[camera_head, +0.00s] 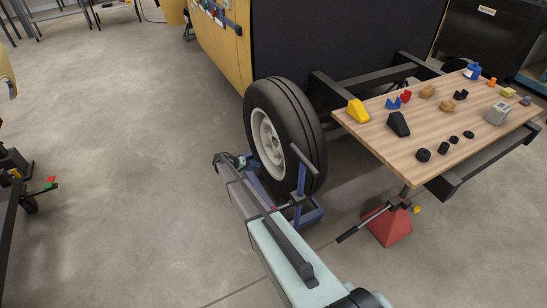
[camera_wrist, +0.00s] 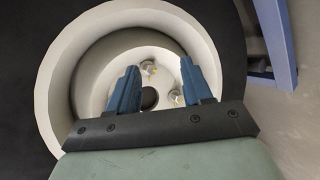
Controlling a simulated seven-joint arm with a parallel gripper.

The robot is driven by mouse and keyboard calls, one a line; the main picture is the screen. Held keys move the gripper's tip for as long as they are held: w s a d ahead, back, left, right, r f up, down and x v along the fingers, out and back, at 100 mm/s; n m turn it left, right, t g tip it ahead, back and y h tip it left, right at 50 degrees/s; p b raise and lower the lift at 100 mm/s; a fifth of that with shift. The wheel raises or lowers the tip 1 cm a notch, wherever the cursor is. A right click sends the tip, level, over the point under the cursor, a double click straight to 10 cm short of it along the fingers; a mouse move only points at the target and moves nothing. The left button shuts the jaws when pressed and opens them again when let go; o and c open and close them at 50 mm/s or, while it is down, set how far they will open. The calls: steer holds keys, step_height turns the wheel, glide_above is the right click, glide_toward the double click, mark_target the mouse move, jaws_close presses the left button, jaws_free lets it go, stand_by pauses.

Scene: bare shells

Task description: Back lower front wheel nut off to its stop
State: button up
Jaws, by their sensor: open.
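The wheel has a black tyre (camera_head: 300,120) and a white rim (camera_head: 266,135); the rim also fills the wrist view (camera_wrist: 85,70). Inside the dished rim is a dark round centre hole (camera_wrist: 150,98). Two small metallic wheel nuts show beside it, one nut (camera_wrist: 148,67) between my fingertips in the picture and another nut (camera_wrist: 175,97) near the right finger. I cannot tell which is the lower front one. My gripper (camera_wrist: 159,66) is open, its blue fingers pointing into the rim with nothing held. In the head view my gripper (camera_head: 236,162) is beside the rim, its fingertips hard to make out.
A blue stand (camera_head: 303,180) rises close beside the tyre; its blue post borders the wrist view's right side (camera_wrist: 275,40). A wooden table (camera_head: 400,165) with several small parts is at right, above a red jack stand (camera_head: 389,228).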

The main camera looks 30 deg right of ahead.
steer(key=w+d+r+m+h, duration=0.2)
steer(key=w+m, duration=0.1)
steer(key=m, duration=1)
glide_toward(276, 156)
steer(key=x, duration=0.8)
steer(key=shift+w+d+f+t+h, duration=0.25)
steer(key=shift+t+h, duration=0.05)
steer(key=shift+t, duration=0.1)
steer(key=shift+c, duration=0.5)
jaws_close()
